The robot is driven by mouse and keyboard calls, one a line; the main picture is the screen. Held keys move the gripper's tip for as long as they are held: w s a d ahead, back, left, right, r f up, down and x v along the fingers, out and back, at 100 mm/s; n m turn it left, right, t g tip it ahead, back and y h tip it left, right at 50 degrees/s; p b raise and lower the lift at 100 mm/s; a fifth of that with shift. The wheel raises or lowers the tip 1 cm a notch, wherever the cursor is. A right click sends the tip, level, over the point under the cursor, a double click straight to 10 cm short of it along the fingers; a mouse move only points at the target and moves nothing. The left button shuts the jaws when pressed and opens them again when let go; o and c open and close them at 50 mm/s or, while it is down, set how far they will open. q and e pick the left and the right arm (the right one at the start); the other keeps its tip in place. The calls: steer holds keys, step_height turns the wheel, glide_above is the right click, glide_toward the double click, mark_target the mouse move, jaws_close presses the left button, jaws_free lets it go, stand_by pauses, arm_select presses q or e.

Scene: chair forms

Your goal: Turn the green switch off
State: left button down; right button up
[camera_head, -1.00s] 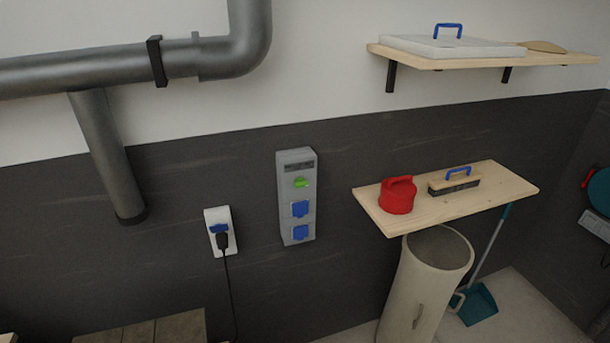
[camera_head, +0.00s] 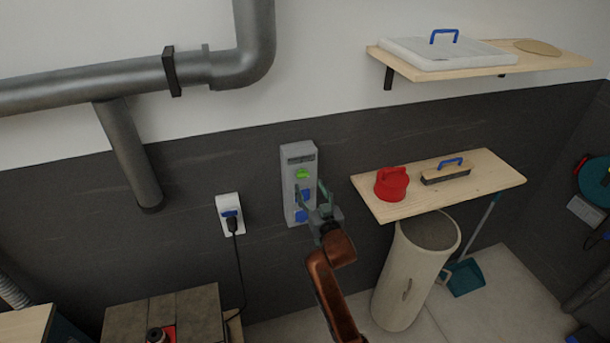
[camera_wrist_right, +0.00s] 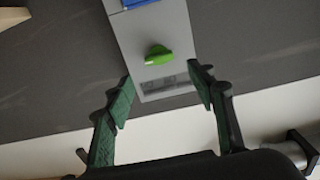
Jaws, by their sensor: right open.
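The green switch (camera_head: 302,173) is a small knob on the upper part of a grey wall box (camera_head: 289,180) with blue sockets below it. In the right wrist view the green switch (camera_wrist_right: 159,54) shows as a bright green handle lying roughly crosswise on the box, its tip pointing slightly up to the right. My right gripper (camera_head: 311,193) is in front of the box, just below the switch in the head view. I see no contact with the switch. My left gripper is not in view.
A white socket (camera_head: 229,212) with a black plug and cable is left of the box. A wooden shelf (camera_head: 490,178) with a red canister (camera_head: 391,184) and a brush (camera_head: 446,172) is to the right, above a tall bin (camera_head: 408,275). A grey pipe (camera_head: 90,85) runs above left.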

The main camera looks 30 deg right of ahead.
mark_target(304, 177)
steer(key=p+x, duration=0.1)
steer(key=x, duration=0.5)
steer(key=shift+w+f, duration=0.1)
steer(key=shift+w, duration=0.2)
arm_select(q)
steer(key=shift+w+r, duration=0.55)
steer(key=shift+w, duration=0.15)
arm_select(e)
steer(key=shift+c, duration=0.5)
steer(key=c, duration=1.1)
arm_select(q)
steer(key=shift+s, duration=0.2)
arm_select(e)
steer(key=shift+o, duration=0.2)
